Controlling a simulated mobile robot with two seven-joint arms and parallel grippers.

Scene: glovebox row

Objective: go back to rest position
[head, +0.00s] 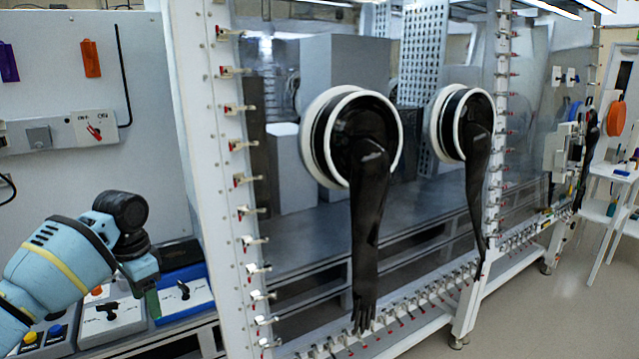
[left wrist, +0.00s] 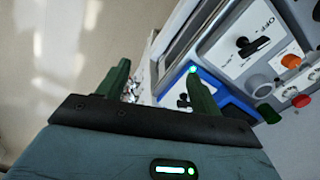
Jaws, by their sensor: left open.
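My left arm comes in from the left in the head view, blue with a yellow band. Its gripper (head: 150,298) points down beside a control box with a blue frame (head: 180,270); it is partly hidden behind the wrist. In the left wrist view the two green fingers of the gripper (left wrist: 158,84) stand apart with nothing held between them. The right finger overlaps the edge of the blue-framed panel (left wrist: 228,92) in that picture; whether it touches cannot be told. My right gripper is not in view.
The white glovebox frame (head: 205,180) stands right of my left arm, with black gloves (head: 368,220) hanging from its ports. Control boxes with black knobs (head: 108,312) sit below the arm. A wall switch (head: 95,128) is above. Open floor (head: 560,310) lies at right.

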